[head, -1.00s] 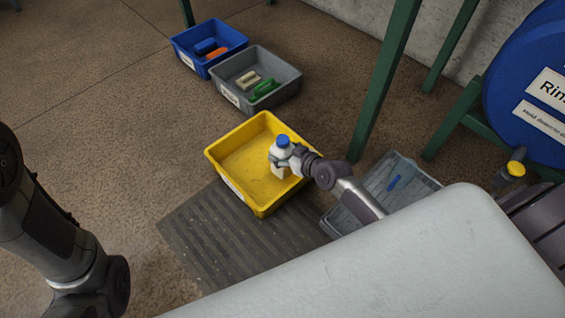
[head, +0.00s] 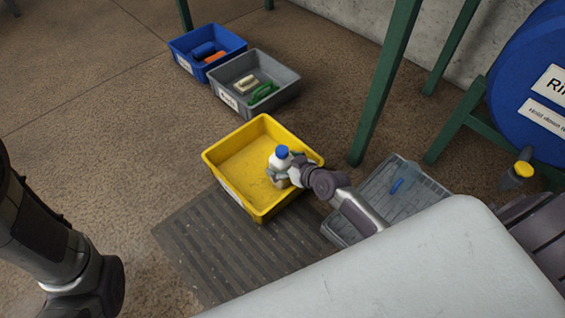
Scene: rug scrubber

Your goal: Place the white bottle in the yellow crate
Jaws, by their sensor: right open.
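The white bottle (head: 281,159) with a blue cap is in the yellow crate (head: 233,164), toward its right side, and looks upright. The crate stands on the floor at a dark ribbed mat. My right gripper (head: 283,174) is at the bottle, reaching in over the crate's right wall. Its jaws are open around or beside the bottle; the fingers are small and partly hidden, so contact is unclear. My left arm shows at the left edge, but its gripper is out of view.
A grey crate (head: 230,98) with a green item and a blue crate (head: 185,66) stand behind. A grey bin (head: 420,190) is right of the yellow crate. Green frame legs (head: 385,85) rise behind it. The ribbed mat (head: 215,245) is bare.

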